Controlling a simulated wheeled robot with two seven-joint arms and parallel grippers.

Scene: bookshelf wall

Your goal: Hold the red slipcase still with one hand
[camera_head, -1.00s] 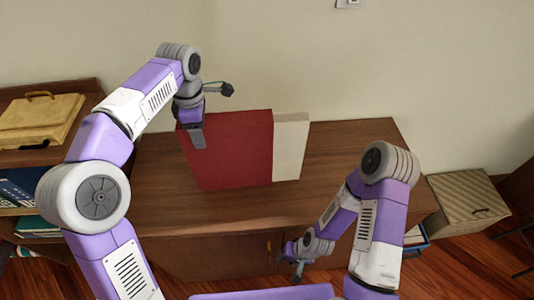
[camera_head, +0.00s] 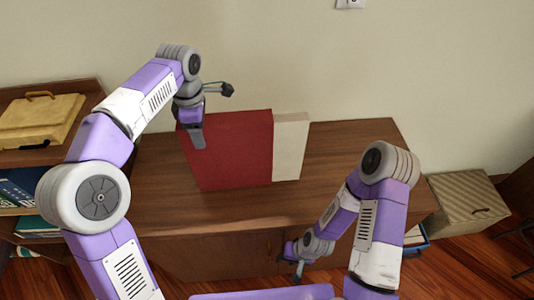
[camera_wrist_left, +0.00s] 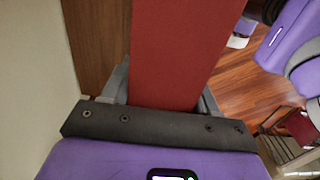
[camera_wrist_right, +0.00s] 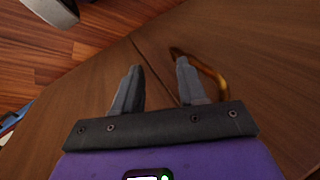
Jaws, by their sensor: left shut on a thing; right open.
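The red slipcase (camera_head: 235,150) stands upright on the wooden cabinet top, with a cream-white block, perhaps a book (camera_head: 290,148), showing out of its right side. My left gripper (camera_head: 197,135) is shut on the slipcase at its left end. In the left wrist view the red slipcase (camera_wrist_left: 175,50) lies between the two fingers (camera_wrist_left: 160,95), which press on both of its sides. My right gripper (camera_head: 298,265) is open and empty, low in front of the cabinet. In the right wrist view its fingers (camera_wrist_right: 155,90) are apart, with the cabinet's wood behind them.
The cabinet top (camera_head: 350,150) is clear to the right of the slipcase and in front of it. A yellow case (camera_head: 40,120) lies on a shelf unit at the left. A woven box (camera_head: 465,205) stands at the right. A curved handle (camera_wrist_right: 205,70) is near my right fingers.

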